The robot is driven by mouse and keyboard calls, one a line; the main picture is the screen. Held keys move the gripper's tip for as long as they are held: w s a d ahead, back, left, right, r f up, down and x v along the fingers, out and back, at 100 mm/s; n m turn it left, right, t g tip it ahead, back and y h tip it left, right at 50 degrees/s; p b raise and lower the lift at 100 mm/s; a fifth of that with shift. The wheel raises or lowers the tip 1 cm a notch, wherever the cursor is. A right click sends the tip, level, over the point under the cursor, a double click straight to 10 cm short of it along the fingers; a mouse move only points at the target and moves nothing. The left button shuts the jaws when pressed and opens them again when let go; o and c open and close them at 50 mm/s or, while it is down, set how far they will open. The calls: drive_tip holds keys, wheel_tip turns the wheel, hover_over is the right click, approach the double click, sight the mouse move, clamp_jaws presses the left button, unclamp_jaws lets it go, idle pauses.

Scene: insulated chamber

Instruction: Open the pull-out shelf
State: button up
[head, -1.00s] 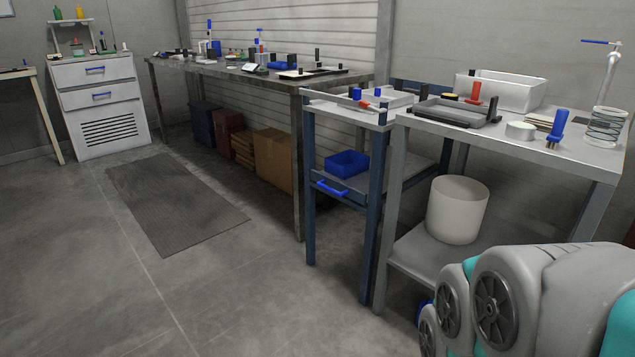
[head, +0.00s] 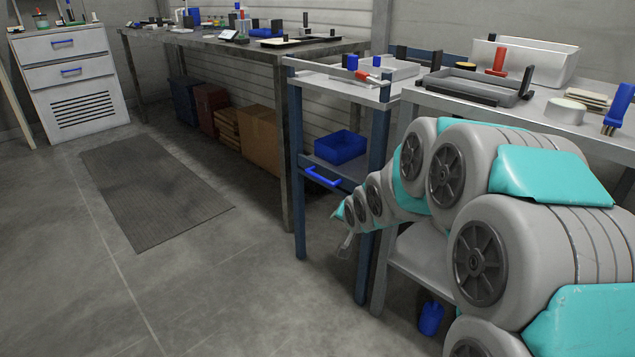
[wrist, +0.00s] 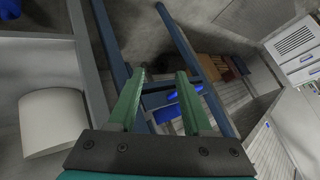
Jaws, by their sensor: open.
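The pull-out shelf (head: 352,173) is a grey board low in a blue-framed stand, with a blue bar handle (head: 322,177) on its front edge. It sits between the stand's posts, and a blue bin (head: 341,147) stands on it. My gripper's two green fingers in the wrist view (wrist: 160,75) are spread apart with nothing gripped. In the head view my arm's end is right of and below the handle, apart from it. Blue pieces show beyond the fingers in the wrist view; I cannot tell clearly which is the handle.
The stand's blue post (head: 372,185) is close to my arm. A grey workbench (head: 545,103) stands on the right; a white bucket (wrist: 50,122) shows in the wrist view. A long table (head: 290,52) is behind left. Floor with a dark mat (head: 150,195) is open at left.

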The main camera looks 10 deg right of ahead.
sight(319, 178)
drive_tip(key=shift+w+a+f+m+t+y+b, duration=0.55)
drive_tip(key=shift+w+m+t, duration=0.75)
drive_tip(key=shift+w, duration=3.05)
drive_tip(key=shift+w+a+f+m+t+y+b, duration=0.3)
drive_tip(key=shift+w+m+t+y+b, duration=0.95)
drive_tip(key=shift+w, duration=3.1)
drive_tip(key=shift+w+a+f+m+t+y+p, duration=0.15)
drive_tip(key=shift+w+a+f+m+t, duration=0.4)
drive_tip(key=shift+w+t, duration=2.6)
drive_tip(key=shift+w+d+r+g, duration=0.1)
drive_tip(key=shift+w+g, duration=0.5)
drive_tip(key=shift+w+d+r+g, duration=0.1)
drive_tip(key=shift+w+g, duration=0.5)
clamp_jaws()
drive_tip(key=shift+f, duration=0.1)
